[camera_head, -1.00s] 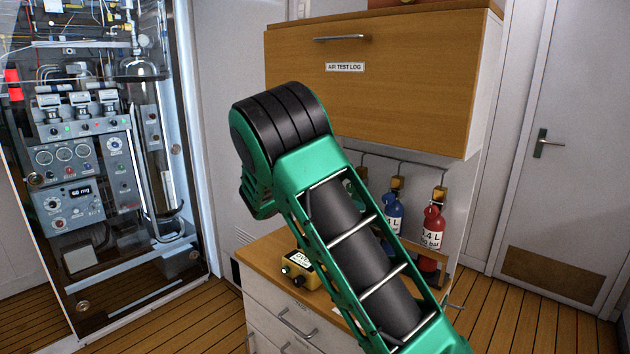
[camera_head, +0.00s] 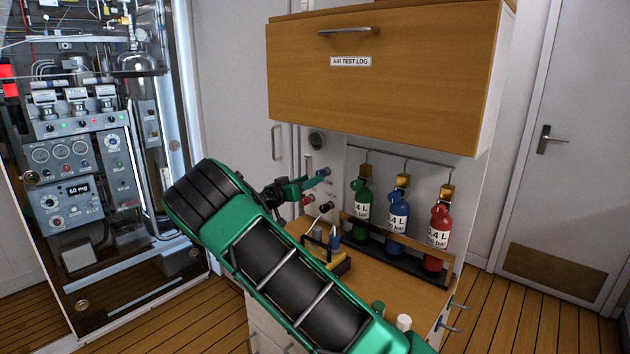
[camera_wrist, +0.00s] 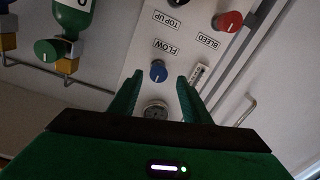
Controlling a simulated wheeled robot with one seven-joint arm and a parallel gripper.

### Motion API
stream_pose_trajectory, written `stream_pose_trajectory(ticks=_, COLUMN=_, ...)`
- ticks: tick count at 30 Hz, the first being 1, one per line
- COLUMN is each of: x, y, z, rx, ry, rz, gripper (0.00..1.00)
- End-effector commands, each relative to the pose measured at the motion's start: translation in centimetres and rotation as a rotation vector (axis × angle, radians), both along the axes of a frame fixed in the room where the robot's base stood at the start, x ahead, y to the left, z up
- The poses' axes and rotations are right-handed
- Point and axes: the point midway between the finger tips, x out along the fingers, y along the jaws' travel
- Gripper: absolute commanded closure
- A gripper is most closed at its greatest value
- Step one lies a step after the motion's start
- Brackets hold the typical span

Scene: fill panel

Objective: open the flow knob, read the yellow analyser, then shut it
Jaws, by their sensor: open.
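The blue flow knob (camera_wrist: 158,71) sits on the white panel beside its FLOW label. It also shows in the head view (camera_head: 324,172). In the wrist view my gripper (camera_wrist: 160,76) is open, with one green fingertip on each side of the knob. The fingers look empty, and I cannot tell how far their tips are from the panel. In the head view my gripper (camera_head: 310,183) points right toward the panel.
The red BLEED knob (camera_wrist: 228,21), black TOP UP knob (camera_wrist: 179,3), gauge (camera_wrist: 156,110) and a flow tube (camera_wrist: 198,77) are close by. Green (camera_head: 362,196), blue (camera_head: 398,208) and red (camera_head: 440,225) bottles stand right of the panel. A wooden cabinet (camera_head: 400,90) overhangs.

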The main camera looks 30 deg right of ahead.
Motion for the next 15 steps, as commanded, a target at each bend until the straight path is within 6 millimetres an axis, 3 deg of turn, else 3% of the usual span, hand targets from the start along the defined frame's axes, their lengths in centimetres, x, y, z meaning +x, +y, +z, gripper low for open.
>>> stream_pose_trajectory(ticks=6, x=1.2, y=-3.1, z=0.0, rx=0.000, ry=0.000, rz=-0.003, gripper=0.56)
stream_pose_trajectory(ticks=15, x=1.7, y=-4.5, z=0.0, rx=0.000, ry=0.000, rz=-0.002, gripper=0.56)
